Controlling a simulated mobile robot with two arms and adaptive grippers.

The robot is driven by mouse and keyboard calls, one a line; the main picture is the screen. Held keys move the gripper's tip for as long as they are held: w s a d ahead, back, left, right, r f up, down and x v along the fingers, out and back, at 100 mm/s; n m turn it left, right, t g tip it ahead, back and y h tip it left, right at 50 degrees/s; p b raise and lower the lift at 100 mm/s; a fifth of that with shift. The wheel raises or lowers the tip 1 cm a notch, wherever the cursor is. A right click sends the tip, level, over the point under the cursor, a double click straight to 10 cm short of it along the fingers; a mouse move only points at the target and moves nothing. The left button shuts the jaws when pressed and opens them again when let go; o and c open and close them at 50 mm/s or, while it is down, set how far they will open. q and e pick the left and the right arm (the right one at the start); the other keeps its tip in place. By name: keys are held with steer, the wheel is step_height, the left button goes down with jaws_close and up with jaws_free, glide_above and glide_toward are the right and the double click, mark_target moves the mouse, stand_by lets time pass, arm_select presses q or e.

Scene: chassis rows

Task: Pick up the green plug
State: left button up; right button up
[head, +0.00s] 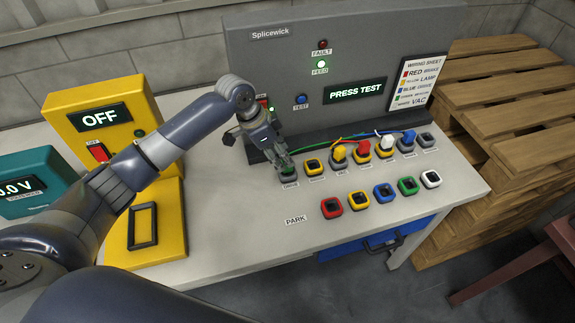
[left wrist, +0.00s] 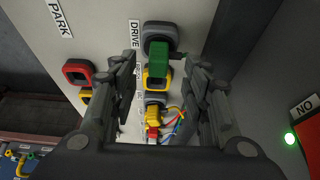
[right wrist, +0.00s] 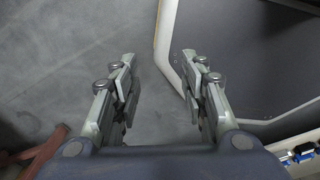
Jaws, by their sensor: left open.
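The green plug (left wrist: 159,60) stands in the grey socket (left wrist: 158,33) marked DRIVE, at the left end of the back row. In the head view, it is mostly hidden behind my left gripper (head: 284,160), which reaches down over that socket. In the left wrist view, my left gripper (left wrist: 164,64) is open, with the green plug in the gap between its fingers; I cannot tell whether either finger touches it. My right gripper (right wrist: 158,62) is open and empty above the grey floor, outside the head view.
Yellow (head: 340,152), red (head: 364,148), white (head: 387,142) and blue (head: 409,137) plugs stand in the back row to the right, with loose wires behind. A front PARK row has empty coloured sockets, including a green one (head: 407,186). A grey panel (head: 300,80) rises behind.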

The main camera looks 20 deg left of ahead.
mark_target(287, 168)
arm_select(q)
steer(key=p+x, duration=0.1)
steer(key=x, duration=0.2)
steer(key=shift+d+f, duration=0.25)
steer(key=shift+d, duration=0.05)
steer(key=shift+w+d+f, duration=0.1)
steer(key=shift+w+f, duration=0.05)
steer(key=shift+f, duration=0.3)
steer(key=shift+w, duration=0.1)
steer(key=c, duration=0.4)
jaws_close()
arm_select(e)
steer(key=w, duration=0.1)
steer(key=w+r, duration=0.1)
steer(key=shift+w+r, duration=0.2)
steer(key=shift+w, duration=0.15)
